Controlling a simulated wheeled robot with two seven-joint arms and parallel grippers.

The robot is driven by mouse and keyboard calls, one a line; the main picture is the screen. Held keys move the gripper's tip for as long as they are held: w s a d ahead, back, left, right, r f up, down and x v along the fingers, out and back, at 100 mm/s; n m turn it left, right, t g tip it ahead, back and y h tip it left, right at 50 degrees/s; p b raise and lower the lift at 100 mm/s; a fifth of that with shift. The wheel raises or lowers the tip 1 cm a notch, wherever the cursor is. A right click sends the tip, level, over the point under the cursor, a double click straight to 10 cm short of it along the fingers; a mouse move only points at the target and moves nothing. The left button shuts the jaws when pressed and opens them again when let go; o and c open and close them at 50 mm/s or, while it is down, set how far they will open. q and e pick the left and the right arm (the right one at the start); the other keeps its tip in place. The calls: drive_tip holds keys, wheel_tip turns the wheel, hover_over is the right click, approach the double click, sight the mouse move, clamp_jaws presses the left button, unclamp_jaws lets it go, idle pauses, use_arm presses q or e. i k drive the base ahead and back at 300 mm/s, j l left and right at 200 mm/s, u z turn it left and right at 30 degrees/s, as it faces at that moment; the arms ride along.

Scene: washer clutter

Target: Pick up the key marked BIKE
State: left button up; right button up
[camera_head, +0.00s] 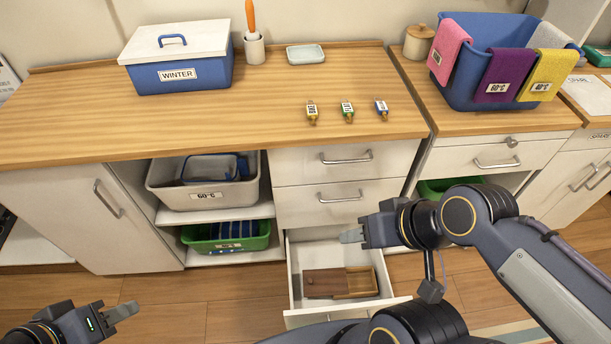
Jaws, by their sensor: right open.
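Three small keys with coloured tags lie in a row on the wooden counter, near its front right edge: a yellow-tagged key (312,112), a green-tagged key (347,111) and a blue-tagged key (382,107). Their labels are too small to read, so I cannot tell which is marked BIKE. My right gripper (350,236) is open, in front of the cabinet, above the open drawer and below the counter top. It is well apart from the keys. My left gripper (124,312) is low at the lower left, over the floor, far from the keys; its jaw gap is not clear.
The open lower drawer (295,268) holds a brown wooden box (322,284). A blue WINTER box (195,75), a cup (254,48) and a small dish (305,54) stand behind on the counter. A blue basket (465,84) with cloths stands right. Counter around the keys is clear.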

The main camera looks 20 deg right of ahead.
sight(312, 113)
drive_tip(key=k+j+z, duration=0.1)
drive_tip(key=z, duration=0.4)
drive_tip(key=k+z, duration=0.25)
drive_tip(key=z, duration=0.25)
